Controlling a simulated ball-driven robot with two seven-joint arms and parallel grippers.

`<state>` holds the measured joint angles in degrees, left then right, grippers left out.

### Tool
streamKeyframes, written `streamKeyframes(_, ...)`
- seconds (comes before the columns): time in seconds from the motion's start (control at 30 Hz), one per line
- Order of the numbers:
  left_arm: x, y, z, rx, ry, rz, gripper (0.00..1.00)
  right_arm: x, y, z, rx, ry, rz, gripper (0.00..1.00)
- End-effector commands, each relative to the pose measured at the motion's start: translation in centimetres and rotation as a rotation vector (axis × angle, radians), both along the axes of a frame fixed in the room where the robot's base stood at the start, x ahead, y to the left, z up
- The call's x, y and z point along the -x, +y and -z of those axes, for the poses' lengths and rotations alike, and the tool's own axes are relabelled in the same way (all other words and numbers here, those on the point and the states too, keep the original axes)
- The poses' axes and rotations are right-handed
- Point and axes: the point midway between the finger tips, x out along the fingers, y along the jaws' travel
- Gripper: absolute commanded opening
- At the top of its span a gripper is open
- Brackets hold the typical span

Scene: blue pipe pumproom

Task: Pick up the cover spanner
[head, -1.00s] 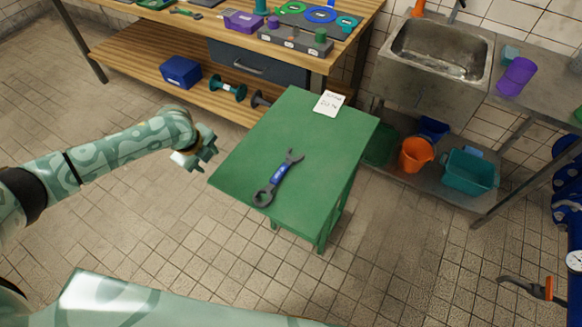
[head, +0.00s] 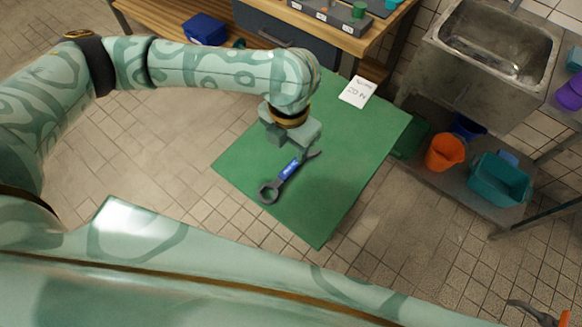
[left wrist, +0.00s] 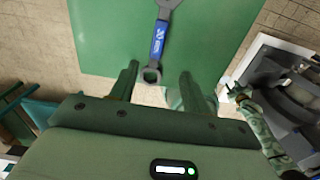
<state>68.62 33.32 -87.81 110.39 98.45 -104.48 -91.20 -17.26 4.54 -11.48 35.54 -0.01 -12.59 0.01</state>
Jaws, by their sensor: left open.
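The cover spanner (head: 289,169) lies flat on the green table (head: 350,160). It is dark grey with a blue handle, a ring end towards me and an open jaw at the far end. My left gripper (head: 292,148) is over the table near the spanner's jaw end, and hides part of that end. In the left wrist view the spanner (left wrist: 158,42) runs away from the gripper (left wrist: 158,80), its ring end showing between the two spread fingers. The fingers are open and empty.
A white note card (head: 358,92) lies on the table's far corner. A wooden workbench (head: 372,40) stands behind. A metal sink (head: 497,45) is at the right, with an orange bucket (head: 445,152) and a teal tub (head: 500,179) on a low shelf.

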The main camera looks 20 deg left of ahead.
Motion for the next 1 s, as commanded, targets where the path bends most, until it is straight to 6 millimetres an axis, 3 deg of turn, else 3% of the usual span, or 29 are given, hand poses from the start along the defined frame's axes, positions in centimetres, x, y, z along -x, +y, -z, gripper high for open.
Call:
streamKeyframes(0.03, 0.0, 0.0, 1.9, 0.001, 0.006, -0.002, 0.47, 0.6, -0.1, 1.0, 0.002, 0.011, 0.000, 0.36)
streamKeyframes(0.13, 0.0, 0.0, 3.8, 0.002, 0.004, -0.003, 0.47, 0.9, -0.2, 1.7, 0.003, 0.018, -0.001, 0.36)
streamKeyframes(0.43, -0.2, 0.1, 6.0, 0.003, 0.001, -0.005, 0.47, 0.7, -0.2, 2.6, 0.003, 0.018, -0.001, 0.36)
streamKeyframes(0.7, -0.7, 0.3, 10.3, 0.002, 0.002, -0.004, 0.47, 1.4, -0.2, 4.9, 0.002, 0.035, -0.001, 0.36)
streamKeyframes(0.93, -0.7, 0.3, 10.2, 0.002, -0.003, -0.003, 0.47, 1.3, -0.2, 4.8, 0.003, 0.033, -0.001, 0.36)
streamKeyframes(1.0, -0.7, 0.3, 10.2, 0.002, -0.003, -0.004, 0.31, 1.3, -0.2, 4.8, 0.003, 0.033, -0.001, 0.36)
